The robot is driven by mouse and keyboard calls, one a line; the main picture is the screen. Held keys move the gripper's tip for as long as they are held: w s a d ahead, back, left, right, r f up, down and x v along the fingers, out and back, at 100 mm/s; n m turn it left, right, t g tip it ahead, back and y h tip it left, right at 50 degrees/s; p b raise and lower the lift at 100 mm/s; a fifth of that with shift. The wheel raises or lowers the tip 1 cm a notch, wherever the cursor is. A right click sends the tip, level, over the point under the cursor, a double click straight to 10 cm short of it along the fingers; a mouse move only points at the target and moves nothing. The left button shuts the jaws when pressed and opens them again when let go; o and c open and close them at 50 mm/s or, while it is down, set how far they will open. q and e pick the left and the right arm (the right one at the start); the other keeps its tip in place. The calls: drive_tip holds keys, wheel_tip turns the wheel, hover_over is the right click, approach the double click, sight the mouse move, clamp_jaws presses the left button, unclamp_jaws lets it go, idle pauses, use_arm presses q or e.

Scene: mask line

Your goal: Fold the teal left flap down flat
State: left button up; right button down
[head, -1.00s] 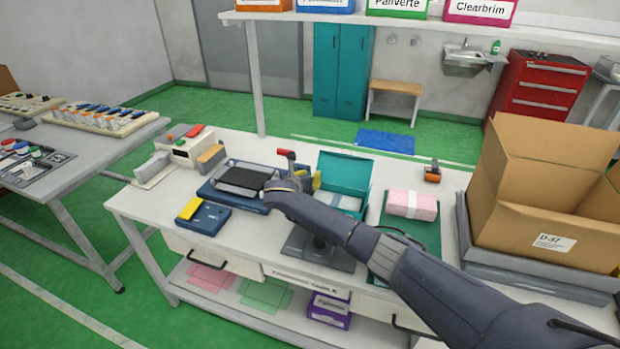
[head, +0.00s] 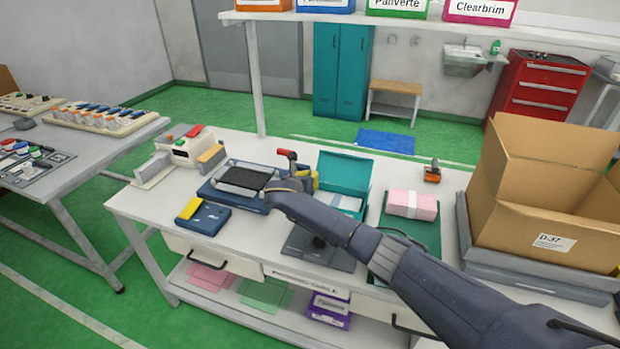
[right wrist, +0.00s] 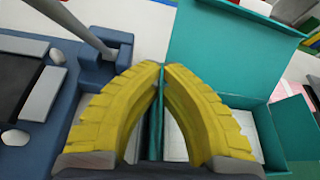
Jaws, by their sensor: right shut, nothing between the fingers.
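The teal box (head: 345,168) stands on the table with its large back lid (right wrist: 240,45) raised. White contents (head: 352,203) show inside it. My right gripper (head: 312,180) is over the box's left side in the head view. In the right wrist view its yellow fingers (right wrist: 161,68) are shut, tips together. A narrow teal strip (right wrist: 156,125), which looks like the left flap seen nearly edge-on, shows in the gap below the tips; I cannot tell whether they touch it. The right flap (right wrist: 293,127) sticks out to the right. My arm hides the box's left front in the head view.
A blue fixture with a black pad (head: 243,180) and a red-handled lever (head: 287,155) is left of the box. A pink pack (head: 412,204) on a green mat is to the right, with a cardboard box (head: 540,190) beyond. A blue-and-yellow case (head: 203,217) lies front left.

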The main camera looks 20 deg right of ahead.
drive_tip(key=shift+s+d+f+m+t+y, duration=0.15)
drive_tip(key=shift+d+m+t+y, duration=0.2)
drive_tip(key=shift+m, duration=0.4)
drive_tip(key=shift+s+d+r+m+t+y, duration=0.1)
drive_tip(key=shift+s+m+t+y, duration=0.15)
drive_tip(key=shift+m+y, duration=0.35)
drive_tip(key=shift+s+d+f+m+t+y, duration=0.1)
drive_tip(key=shift+d+m+t+y, duration=0.2)
drive_tip(key=shift+m, duration=0.55)
drive_tip(key=c, duration=1.6)
unclamp_jaws()
drive_tip(key=shift+c, duration=0.2)
drive_tip(key=v, duration=1.2)
drive_tip(key=shift+o, duration=0.2)
